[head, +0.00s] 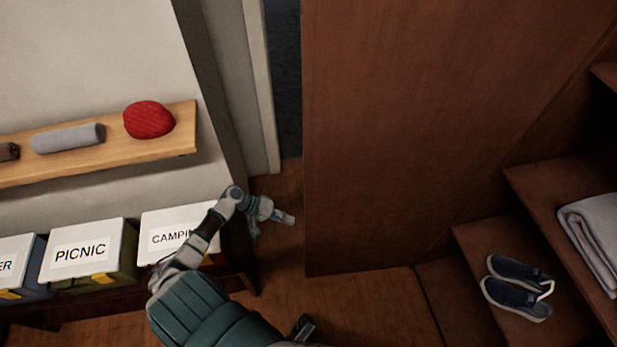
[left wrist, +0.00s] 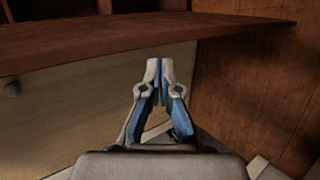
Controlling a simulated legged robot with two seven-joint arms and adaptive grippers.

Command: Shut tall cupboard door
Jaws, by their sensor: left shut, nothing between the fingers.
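The tall cupboard door (head: 400,120) is a large brown wooden panel standing open in the middle of the head view. The open cupboard interior with its shelves shows to its right. My left gripper (head: 285,218) is shut and empty, just left of the door's left edge in the picture; I see no clear contact. In the left wrist view my gripper (left wrist: 159,66) shows its fingers together with nothing between them. A brown wooden panel (left wrist: 255,85) stands to its right there; I cannot tell for sure that it is the door.
Labelled boxes, one a picnic box (head: 86,252), stand left of my arm. Blue shoes (head: 517,287) and a folded grey cloth (head: 595,235) lie in the cupboard. Wooden floor (head: 350,305) is clear below the door.

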